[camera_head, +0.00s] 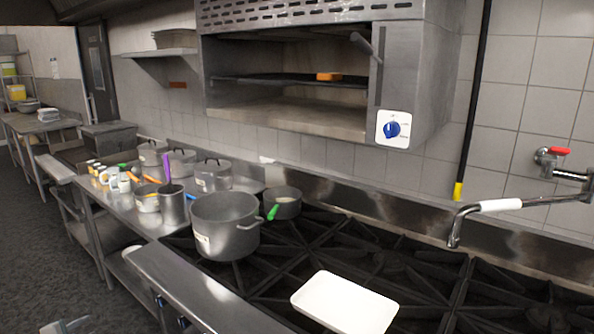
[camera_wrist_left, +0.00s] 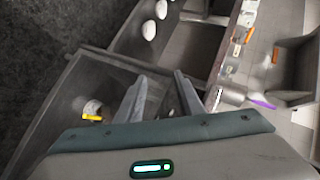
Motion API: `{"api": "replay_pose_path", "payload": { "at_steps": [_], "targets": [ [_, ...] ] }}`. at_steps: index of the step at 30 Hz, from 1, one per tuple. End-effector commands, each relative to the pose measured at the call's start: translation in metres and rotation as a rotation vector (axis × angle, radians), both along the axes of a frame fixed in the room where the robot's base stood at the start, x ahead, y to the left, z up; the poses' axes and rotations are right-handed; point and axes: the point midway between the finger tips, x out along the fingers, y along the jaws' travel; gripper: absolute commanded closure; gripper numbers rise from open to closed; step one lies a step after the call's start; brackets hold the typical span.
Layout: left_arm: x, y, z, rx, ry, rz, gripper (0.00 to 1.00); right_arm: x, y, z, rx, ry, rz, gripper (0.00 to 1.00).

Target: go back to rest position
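My left gripper (camera_wrist_left: 160,97) shows in the left wrist view with its two fingers apart and nothing between them. It is above the floor and counter area, touching nothing that I can see. A small grey part at the bottom left edge of the head view may belong to my left arm, but too little shows to tell. My right gripper is in neither view.
A stove (camera_head: 430,280) with black grates bears a large pot (camera_head: 225,225), a smaller pan (camera_head: 284,203) and a white tray (camera_head: 345,303). A steel counter (camera_head: 135,215) holds several pots and utensils. An open oven (camera_head: 290,120) and a faucet (camera_head: 500,205) project above. Floor at left is clear.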

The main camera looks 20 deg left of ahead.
Motion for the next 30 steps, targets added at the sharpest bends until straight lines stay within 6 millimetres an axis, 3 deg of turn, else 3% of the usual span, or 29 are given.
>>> {"api": "replay_pose_path", "payload": {
  "at_steps": [1,3,8,12,18,24,30],
  "targets": [
    [-0.027,0.012,-0.019,0.004,0.041,0.044,0.66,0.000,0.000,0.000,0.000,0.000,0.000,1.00],
    [-0.062,0.029,-0.040,0.011,0.093,0.106,0.66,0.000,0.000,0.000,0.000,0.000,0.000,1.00],
    [-0.148,0.064,-0.081,0.030,0.213,0.246,0.66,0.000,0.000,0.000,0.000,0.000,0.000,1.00],
    [-0.227,0.091,-0.107,0.054,0.320,0.365,0.66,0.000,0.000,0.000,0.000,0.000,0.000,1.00],
    [-0.330,0.120,-0.126,0.091,0.455,0.506,0.66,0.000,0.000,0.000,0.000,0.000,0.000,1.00],
    [-0.418,0.138,-0.131,0.126,0.569,0.622,0.66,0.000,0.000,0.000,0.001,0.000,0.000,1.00],
    [-0.431,0.066,-0.205,0.012,0.591,0.614,0.66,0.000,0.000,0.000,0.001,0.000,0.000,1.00]
  ]
}}
